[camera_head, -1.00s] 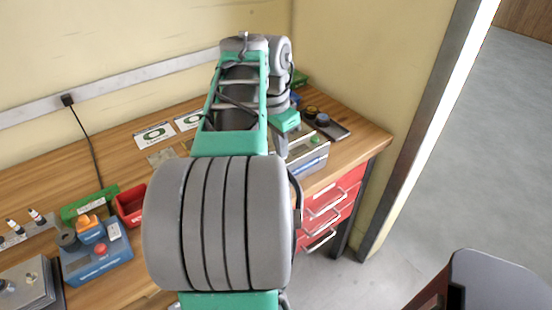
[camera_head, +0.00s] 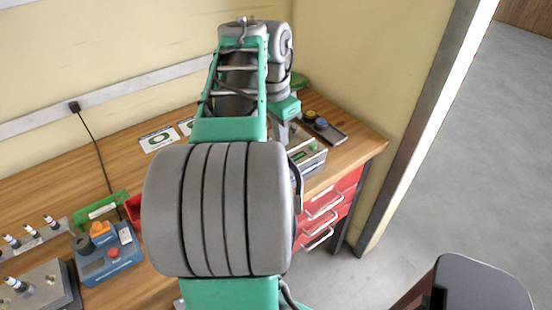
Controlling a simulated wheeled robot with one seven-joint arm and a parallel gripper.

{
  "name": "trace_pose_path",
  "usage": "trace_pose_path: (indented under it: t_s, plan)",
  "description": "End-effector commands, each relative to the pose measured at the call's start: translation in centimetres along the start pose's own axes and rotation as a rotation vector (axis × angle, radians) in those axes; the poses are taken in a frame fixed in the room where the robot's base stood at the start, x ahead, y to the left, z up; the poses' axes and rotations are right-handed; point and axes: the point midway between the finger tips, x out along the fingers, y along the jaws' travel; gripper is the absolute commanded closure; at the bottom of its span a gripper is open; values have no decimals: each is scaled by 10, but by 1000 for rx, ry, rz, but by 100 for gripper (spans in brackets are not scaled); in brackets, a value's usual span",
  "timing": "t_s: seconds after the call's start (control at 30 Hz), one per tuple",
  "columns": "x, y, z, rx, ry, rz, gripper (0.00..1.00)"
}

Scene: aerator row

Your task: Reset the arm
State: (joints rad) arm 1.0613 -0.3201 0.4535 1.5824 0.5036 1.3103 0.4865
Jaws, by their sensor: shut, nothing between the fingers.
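My arm, grey and green, rises through the middle of the head view and reaches over the wooden bench (camera_head: 160,170). Its far end bends down at the back right. My gripper (camera_head: 281,142) hangs there, small and partly hidden behind the arm, pointing down near a grey box with a green button (camera_head: 309,154). It is shut and holds nothing. I cannot tell how high its tips are above the bench or whether they touch the box.
A dark tray with knobs (camera_head: 325,128) lies at the back right. Red drawers (camera_head: 327,210) sit below. Open floor (camera_head: 480,170) lies right.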

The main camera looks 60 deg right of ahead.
Motion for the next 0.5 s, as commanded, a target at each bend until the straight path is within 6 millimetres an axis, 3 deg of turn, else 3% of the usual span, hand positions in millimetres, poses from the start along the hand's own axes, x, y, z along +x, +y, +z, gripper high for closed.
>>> trace_pose_path:
  t_s: [0.37,0.43,0.5]
  plan:
    - [-1,0,1,-5,0,0,100]
    - [-2,-6,11,-54,3,-7,100]
    - [-2,-20,37,-187,14,-27,100]
